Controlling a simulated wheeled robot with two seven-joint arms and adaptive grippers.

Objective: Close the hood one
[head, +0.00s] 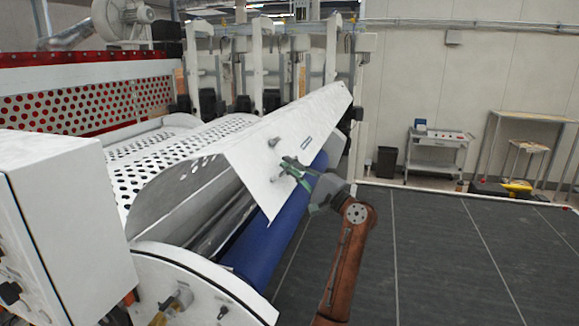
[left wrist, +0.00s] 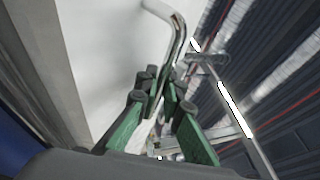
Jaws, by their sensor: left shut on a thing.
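The hood (head: 300,128) is a white sloping metal panel over the roller coater, in the middle of the head view. It is tilted, with its front edge standing clear above the blue roller (head: 268,240). A small metal handle (head: 273,142) sits on its outer face. My left gripper (head: 290,167), with green fingers, is shut on this handle at the hood's front face. In the left wrist view the bent chrome handle (left wrist: 179,38) runs down between the fingertips (left wrist: 163,90), beside the white hood surface (left wrist: 105,45). The fingers partly hide the handle. My right gripper is not in view.
A white control box (head: 60,225) stands at the left. The white curved end plate (head: 190,265) is in front of the rollers. Dark floor (head: 440,250) lies free to the right, with a grey cart (head: 438,150) and a bin (head: 386,163) near the wall.

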